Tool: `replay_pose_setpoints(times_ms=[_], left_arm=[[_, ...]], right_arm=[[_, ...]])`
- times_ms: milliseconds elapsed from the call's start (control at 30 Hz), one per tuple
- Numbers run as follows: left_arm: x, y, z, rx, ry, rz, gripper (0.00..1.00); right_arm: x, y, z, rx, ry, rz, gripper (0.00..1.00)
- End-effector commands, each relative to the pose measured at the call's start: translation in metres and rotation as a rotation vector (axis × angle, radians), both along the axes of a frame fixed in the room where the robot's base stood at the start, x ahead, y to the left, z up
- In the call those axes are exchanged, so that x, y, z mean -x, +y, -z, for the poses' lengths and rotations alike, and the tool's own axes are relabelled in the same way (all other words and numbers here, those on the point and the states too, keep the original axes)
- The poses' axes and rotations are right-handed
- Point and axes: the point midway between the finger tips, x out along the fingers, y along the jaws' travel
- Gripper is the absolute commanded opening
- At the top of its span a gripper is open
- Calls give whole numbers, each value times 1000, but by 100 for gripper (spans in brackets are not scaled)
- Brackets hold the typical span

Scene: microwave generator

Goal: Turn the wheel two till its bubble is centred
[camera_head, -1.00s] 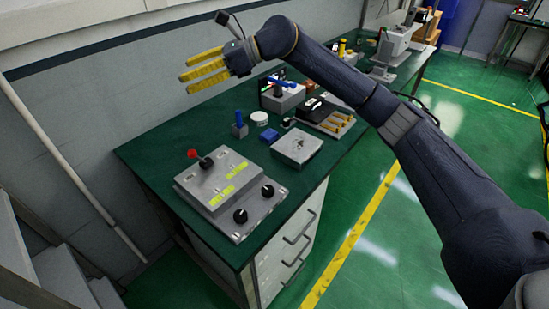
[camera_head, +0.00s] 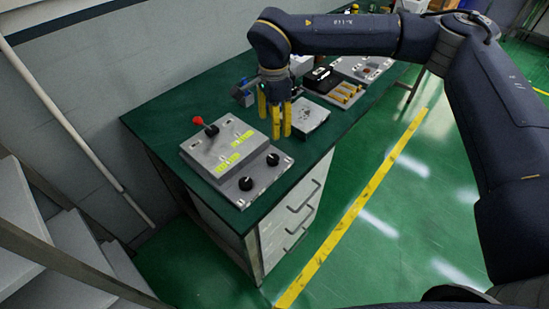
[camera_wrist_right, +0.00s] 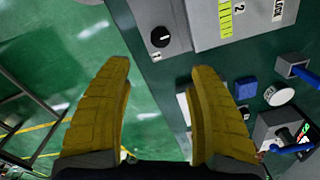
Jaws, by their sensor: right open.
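A grey control panel (camera_head: 216,156) sits on the near part of the green bench, with two black wheels along its front edge. The wheel nearer my right gripper (camera_head: 273,159) also shows in the right wrist view (camera_wrist_right: 160,37); its small label is too blurred to read. The other wheel (camera_head: 245,183) is farther left. A yellow-green vial (camera_wrist_right: 225,18) marked 2 lies beyond the nearer wheel; its bubble cannot be made out. My right gripper (camera_head: 275,136) points down just behind the panel, open and empty, apart from the wheels. My left gripper is out of view.
A red-knobbed lever (camera_head: 198,121) rises from the panel's back left. A grey plate (camera_head: 310,113) lies right of my gripper. A blue block (camera_wrist_right: 246,88) and a white round piece (camera_wrist_right: 279,95) lie close by. A tray of yellow pieces (camera_head: 343,95) stands farther back.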

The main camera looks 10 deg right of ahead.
Motion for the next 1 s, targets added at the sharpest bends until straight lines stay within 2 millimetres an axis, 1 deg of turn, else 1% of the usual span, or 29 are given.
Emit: replay_pose_setpoints(times_ms=[33, 200, 600, 800, 1000], left_arm=[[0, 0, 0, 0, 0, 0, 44], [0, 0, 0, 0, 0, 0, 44], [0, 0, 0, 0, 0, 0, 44], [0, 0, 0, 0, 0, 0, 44], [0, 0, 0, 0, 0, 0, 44]], right_arm=[[1, 0, 9, -1, 2, 0, 59], [1, 0, 40, -1, 3, 1, 59], [1, 1, 111, -2, 4, 2, 59], [0, 1, 135, -3, 2, 2, 59], [0, 0, 149, -3, 1, 2, 59]])
